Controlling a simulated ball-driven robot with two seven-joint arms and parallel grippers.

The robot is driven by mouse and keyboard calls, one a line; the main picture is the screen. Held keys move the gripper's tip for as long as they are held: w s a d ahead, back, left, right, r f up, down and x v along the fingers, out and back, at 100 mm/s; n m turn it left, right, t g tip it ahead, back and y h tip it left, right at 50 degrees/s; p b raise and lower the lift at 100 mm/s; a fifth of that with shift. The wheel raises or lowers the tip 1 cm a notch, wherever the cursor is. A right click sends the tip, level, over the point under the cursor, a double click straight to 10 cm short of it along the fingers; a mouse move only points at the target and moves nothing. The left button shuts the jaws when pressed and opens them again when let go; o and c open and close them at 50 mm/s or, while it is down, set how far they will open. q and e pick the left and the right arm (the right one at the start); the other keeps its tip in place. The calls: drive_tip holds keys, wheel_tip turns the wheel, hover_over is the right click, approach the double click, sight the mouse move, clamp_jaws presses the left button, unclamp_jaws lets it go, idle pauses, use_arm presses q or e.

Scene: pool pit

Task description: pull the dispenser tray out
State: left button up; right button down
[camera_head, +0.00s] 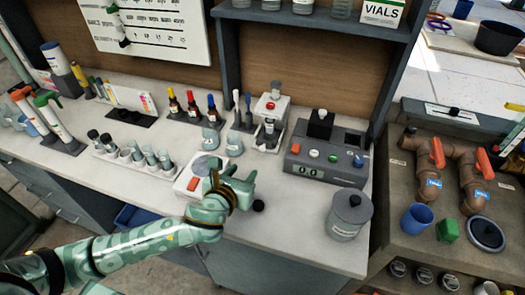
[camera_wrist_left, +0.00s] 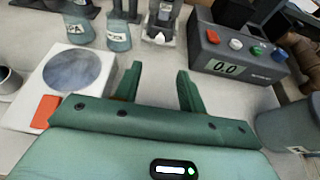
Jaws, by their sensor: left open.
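My left gripper (camera_head: 233,172) is over the counter, open and empty, with its fingers pointing away toward the back. Its two green fingers (camera_wrist_left: 158,80) show apart in the left wrist view, with bare counter between them. The white dispenser-like unit with a red button (camera_head: 270,107) stands at the back beyond the gripper. A pale base part (camera_head: 266,146), perhaps the tray, sits at its front under a dark-topped bottle. The front of this unit is at the top of the left wrist view (camera_wrist_left: 160,35), ahead of the fingers and apart from them. My right gripper is out of view.
A grey console with coloured buttons (camera_head: 325,165) stands right of the unit. A scale with a round plate (camera_wrist_left: 74,70) is left of the fingers. A lidded grey pot (camera_head: 347,216) stands at front right. Labelled bottles (camera_wrist_left: 118,32) stand behind the scale.

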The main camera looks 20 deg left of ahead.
sight(262, 149)
use_arm(q)
drive_tip(key=b+x, duration=0.5)
drive_tip(key=x, duration=1)
drive_tip(key=shift+w+d+f, duration=0.1)
drive_tip(key=shift+w+f, duration=0.15)
drive_tip(key=shift+w, duration=0.1)
clamp_jaws()
